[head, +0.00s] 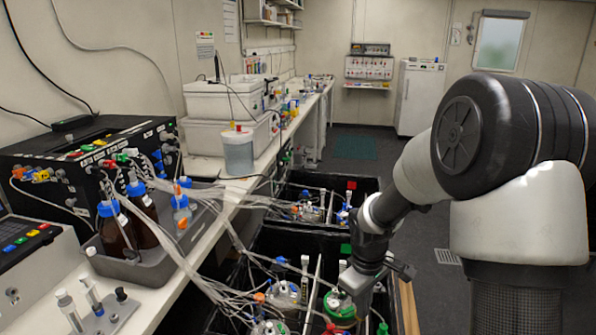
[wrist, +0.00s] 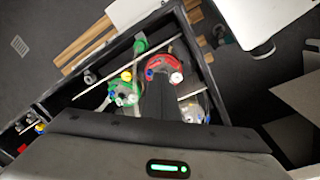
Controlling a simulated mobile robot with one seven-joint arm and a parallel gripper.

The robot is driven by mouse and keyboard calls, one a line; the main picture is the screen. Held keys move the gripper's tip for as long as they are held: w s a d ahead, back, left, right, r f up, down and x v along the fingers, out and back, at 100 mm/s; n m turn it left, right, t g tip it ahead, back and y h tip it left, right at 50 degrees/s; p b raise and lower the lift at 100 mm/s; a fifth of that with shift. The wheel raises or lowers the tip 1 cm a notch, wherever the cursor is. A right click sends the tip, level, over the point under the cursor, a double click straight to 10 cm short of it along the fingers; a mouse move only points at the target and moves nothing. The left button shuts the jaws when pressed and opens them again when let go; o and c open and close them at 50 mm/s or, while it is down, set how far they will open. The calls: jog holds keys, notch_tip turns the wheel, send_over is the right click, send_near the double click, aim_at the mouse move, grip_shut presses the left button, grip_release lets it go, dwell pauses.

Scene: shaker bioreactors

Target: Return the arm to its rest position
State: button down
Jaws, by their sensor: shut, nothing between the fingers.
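My gripper (wrist: 158,95) shows in the wrist view as a dark body with a green light strip. Its fingers are together and empty, pointing down over a black shaker box (wrist: 62,98). Under it, a vessel with a green cap ring (wrist: 121,92) is on the left and one with a red cap ring (wrist: 165,67) is on the right. In the head view my arm bends down over the near black box, and its wrist is beside a green-topped vessel (head: 340,304). The fingertips are hidden there, and I cannot tell whether they touch anything.
Tubes run from the box to the bench (head: 160,292) on the left, which holds a black control unit (head: 60,165) and blue-capped bottles (head: 118,232). A second box with vessels (head: 308,212) lies beyond. The floor (head: 440,285) at the right is mostly clear. A white fridge (head: 420,97) stands at the back.

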jog(key=s+r+m+t+p, duration=0.15)
jog(key=s+r, duration=0.25)
jog(key=r, duration=0.6)
jog(key=s+r+m+t+p, duration=0.1)
jog(key=s+r+m+p, duration=0.3)
jog(key=r, duration=0.7)
jog(key=s+a+r+m+t+p, duration=0.1)
jog(key=s+r+m+t, duration=0.1)
jog(key=s+r, duration=0.7)
jog(key=s, duration=0.4)
jog(key=shift+y, duration=0.4)
jog(key=shift+a+r+m, duration=0.1)
jog(key=shift+a+m, duration=0.05)
jog(key=shift+m, duration=0.1)
